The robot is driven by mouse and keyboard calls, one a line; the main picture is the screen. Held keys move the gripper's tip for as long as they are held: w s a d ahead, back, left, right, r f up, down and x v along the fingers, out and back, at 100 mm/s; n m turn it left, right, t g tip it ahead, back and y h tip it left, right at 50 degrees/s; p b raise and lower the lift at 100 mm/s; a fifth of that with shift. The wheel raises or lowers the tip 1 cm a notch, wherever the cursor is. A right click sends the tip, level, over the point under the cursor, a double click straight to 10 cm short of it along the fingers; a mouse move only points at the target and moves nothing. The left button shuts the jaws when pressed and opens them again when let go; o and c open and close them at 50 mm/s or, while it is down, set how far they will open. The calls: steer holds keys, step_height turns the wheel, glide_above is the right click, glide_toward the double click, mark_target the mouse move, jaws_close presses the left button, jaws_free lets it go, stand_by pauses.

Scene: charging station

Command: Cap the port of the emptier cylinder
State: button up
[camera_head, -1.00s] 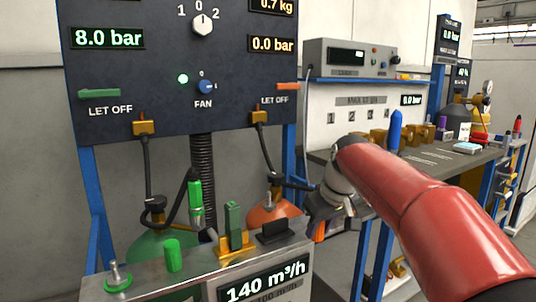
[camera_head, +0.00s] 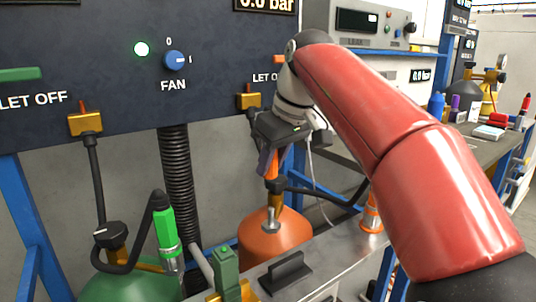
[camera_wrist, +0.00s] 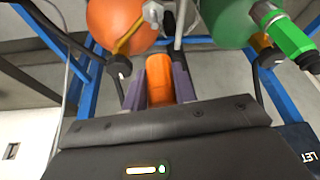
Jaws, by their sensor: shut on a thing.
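My gripper (camera_head: 268,160) is shut on an orange cap-like piece (camera_head: 272,166), above and slightly behind the orange cylinder's silver port as pictured. In the wrist view the piece (camera_wrist: 159,78) sits between the two greyish fingers. The orange cylinder (camera_head: 262,236) stands behind the counter; its silver port (camera_head: 270,222) faces forward and looks bare. The held piece is apart from this port in the wrist view (camera_wrist: 153,12). The display above the orange side (camera_head: 266,4) reads 0.0 bar.
The dark panel (camera_head: 100,60) spans the upper left, with brass hose outlets below. A metal counter (camera_head: 325,262) carries a black block (camera_head: 286,272) and a green block (camera_head: 226,266). An orange-and-white piece (camera_head: 372,213) stands at its right. A black corrugated duct (camera_head: 177,185) hangs behind.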

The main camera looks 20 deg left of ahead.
steer(key=shift+s+d, duration=0.15)
steer(key=shift+f, duration=0.15)
steer(key=b, duration=0.4)
glide_above(273, 210)
step_height(273, 210, down, 6)
steer(key=shift+r, duration=0.25)
steer(key=shift+p, duration=0.4)
stand_by(1.7)
steer(key=shift+f+b, duration=2)
steer(key=shift+f, duration=0.7)
steer(key=o, duration=1)
